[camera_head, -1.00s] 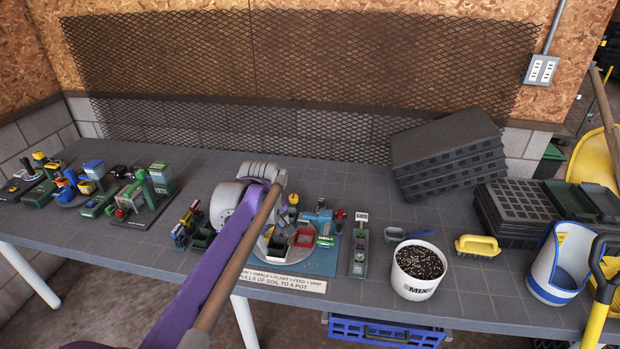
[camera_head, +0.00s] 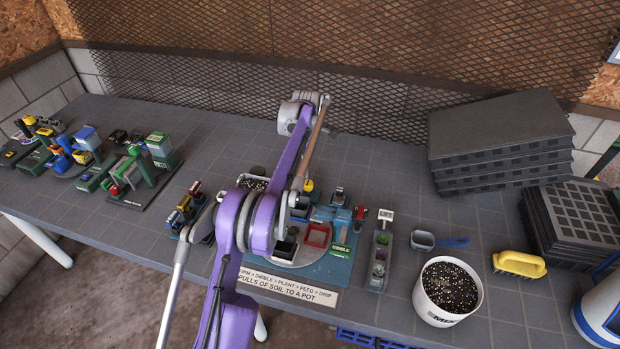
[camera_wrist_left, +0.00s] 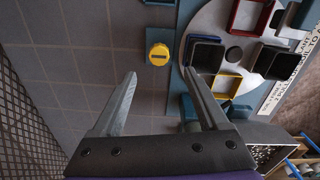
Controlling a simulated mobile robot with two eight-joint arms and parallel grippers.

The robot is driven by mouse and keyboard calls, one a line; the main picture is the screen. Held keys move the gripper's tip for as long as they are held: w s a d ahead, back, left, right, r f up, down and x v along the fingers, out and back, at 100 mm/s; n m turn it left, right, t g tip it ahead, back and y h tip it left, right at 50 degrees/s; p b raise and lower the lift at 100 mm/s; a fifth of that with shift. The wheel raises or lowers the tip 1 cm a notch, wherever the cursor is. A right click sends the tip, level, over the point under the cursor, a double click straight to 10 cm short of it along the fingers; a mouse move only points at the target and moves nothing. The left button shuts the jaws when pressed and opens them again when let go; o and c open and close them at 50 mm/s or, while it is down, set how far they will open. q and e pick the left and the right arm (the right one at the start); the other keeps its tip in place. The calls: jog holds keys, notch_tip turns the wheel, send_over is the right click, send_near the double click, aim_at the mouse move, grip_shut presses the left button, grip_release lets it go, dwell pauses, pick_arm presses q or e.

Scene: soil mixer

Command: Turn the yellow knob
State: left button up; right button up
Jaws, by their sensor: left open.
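The yellow knob (camera_wrist_left: 158,54) is round with a dark mark on its face, on the edge of the blue base in the left wrist view. A small patch of yellow (camera_head: 308,186) beside my arm in the head view looks like the same knob. My left gripper (camera_wrist_left: 160,76) is open and empty. In the wrist view its fingers point toward the knob, which appears just beyond and between the tips. No contact shows. In the head view my purple arm hides the gripper's fingers. My right gripper is not in view.
A soil bucket (camera_head: 447,292), blue scoop (camera_head: 438,241), yellow brush (camera_head: 519,264) and stacked trays (camera_head: 500,140) stand to the right. The table behind the machine is clear.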

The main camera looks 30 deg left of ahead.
aim_at(308, 183)
pick_arm(q)
jog(key=f, duration=0.8)
jog(key=shift+w+f, duration=0.2)
jog(key=shift+f, duration=0.15)
grip_shut()
